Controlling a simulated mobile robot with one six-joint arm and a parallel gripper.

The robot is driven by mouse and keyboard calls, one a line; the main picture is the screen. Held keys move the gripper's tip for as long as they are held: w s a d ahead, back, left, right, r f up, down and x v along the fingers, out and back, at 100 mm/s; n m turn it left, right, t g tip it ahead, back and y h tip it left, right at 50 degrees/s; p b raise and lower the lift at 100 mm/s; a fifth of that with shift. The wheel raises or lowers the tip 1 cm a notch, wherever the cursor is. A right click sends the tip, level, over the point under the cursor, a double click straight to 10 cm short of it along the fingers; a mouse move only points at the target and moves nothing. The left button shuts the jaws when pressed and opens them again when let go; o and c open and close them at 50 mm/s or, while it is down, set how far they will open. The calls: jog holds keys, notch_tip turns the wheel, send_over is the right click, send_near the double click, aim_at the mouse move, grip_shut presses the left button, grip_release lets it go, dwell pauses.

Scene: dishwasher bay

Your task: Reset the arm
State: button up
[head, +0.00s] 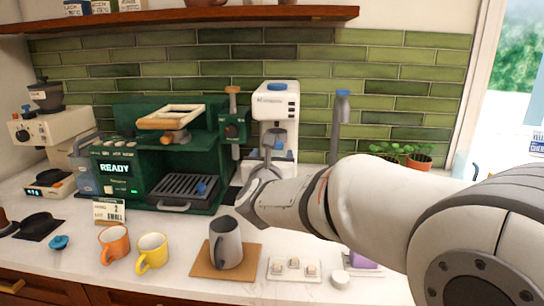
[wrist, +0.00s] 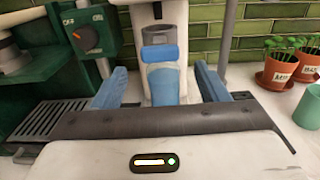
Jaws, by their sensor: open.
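My arm (head: 375,205) reaches in from the right over the counter in the head view, its end in front of the white machine (head: 276,112). My gripper (wrist: 160,82) shows in the wrist view with its two blue fingers well apart. A blue piece (wrist: 162,55) at the front of the white machine shows in the gap between the fingers. No finger visibly touches it, but the dark gripper body hides the lower part. In the head view the fingers are hard to make out against the machine.
The green coffee machine (head: 165,155) stands left. On the counter are an orange mug (head: 114,245), a yellow mug (head: 152,253), a grey pitcher (head: 226,242) on a brown board (head: 200,263), and a small white tray (head: 293,270). Potted plants (head: 419,160) stand at the back right.

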jog(key=n, duration=0.2)
jog(key=d+n+y+p, duration=0.1)
jog(key=shift+s+r+g, duration=0.1)
jog(key=shift+s+g, duration=0.2)
jog(key=shift+g, duration=0.1)
jog(key=s+d+f+n+g+p, duration=0.2)
jog(key=s+d+n+g, duration=0.3)
jog(key=s+n, duration=0.5)
jog(key=s+d+f+n+g+p, duration=0.3)
jog(key=s+d+n, duration=0.4)
jog(key=s+n, duration=0.3)
jog(key=s+d+f+n+g+p, duration=0.2)
jog(key=s+d+f+n+g, duration=0.4)
jog(key=s+n, duration=0.4)
jog(key=n, duration=0.3)
jog(key=shift+d+f+g, duration=0.15)
jog(key=shift+d+g, duration=0.1)
jog(key=shift+g, duration=0.05)
jog(key=shift+c, duration=0.4)
